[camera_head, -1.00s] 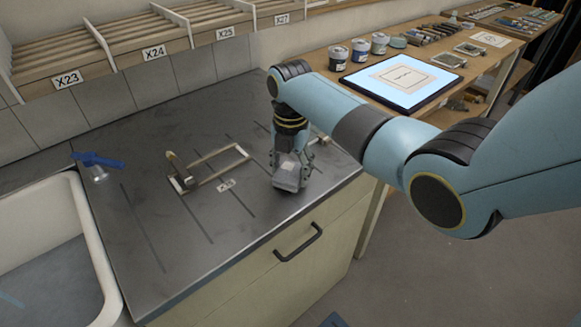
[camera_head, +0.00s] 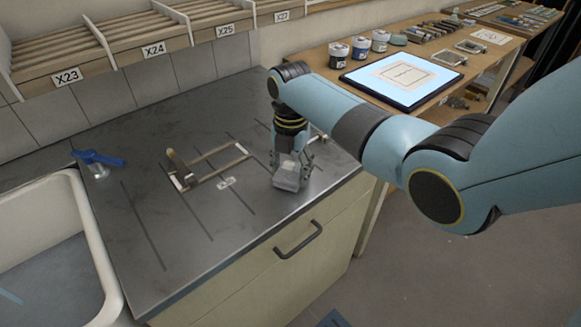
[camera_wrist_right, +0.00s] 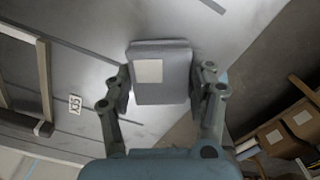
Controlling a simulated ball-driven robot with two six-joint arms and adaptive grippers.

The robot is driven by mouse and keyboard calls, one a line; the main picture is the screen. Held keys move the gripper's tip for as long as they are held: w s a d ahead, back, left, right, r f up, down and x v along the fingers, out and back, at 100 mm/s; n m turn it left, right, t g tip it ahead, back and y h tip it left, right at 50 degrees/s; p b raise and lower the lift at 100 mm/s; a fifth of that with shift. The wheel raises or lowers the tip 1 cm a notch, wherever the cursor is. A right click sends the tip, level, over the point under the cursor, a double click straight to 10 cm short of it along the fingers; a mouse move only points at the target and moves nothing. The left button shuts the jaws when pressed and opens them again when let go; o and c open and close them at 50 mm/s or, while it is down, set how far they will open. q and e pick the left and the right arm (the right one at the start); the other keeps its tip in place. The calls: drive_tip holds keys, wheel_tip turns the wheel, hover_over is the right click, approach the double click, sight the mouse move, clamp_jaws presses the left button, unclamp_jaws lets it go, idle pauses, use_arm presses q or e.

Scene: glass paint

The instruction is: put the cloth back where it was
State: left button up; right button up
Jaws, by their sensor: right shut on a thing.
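The cloth (camera_head: 287,176) appears to be the grey, block-like folded piece in my right gripper (camera_head: 291,163), over the right part of the dark counter. In the right wrist view, the cloth (camera_wrist_right: 160,92) is a flat grey rectangle with a pale square patch. The fingers of my right gripper (camera_wrist_right: 160,87) are shut on its left and right sides. I cannot tell whether its lower end touches the counter. My left gripper is not in view.
A blue-handled tap (camera_head: 98,160) and white sink (camera_head: 88,230) are at left. A side table holds jars (camera_head: 360,50) and a framed panel (camera_head: 400,78).

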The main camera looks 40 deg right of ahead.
drive_tip(key=shift+f, duration=0.15)
drive_tip(key=o, duration=1.1)
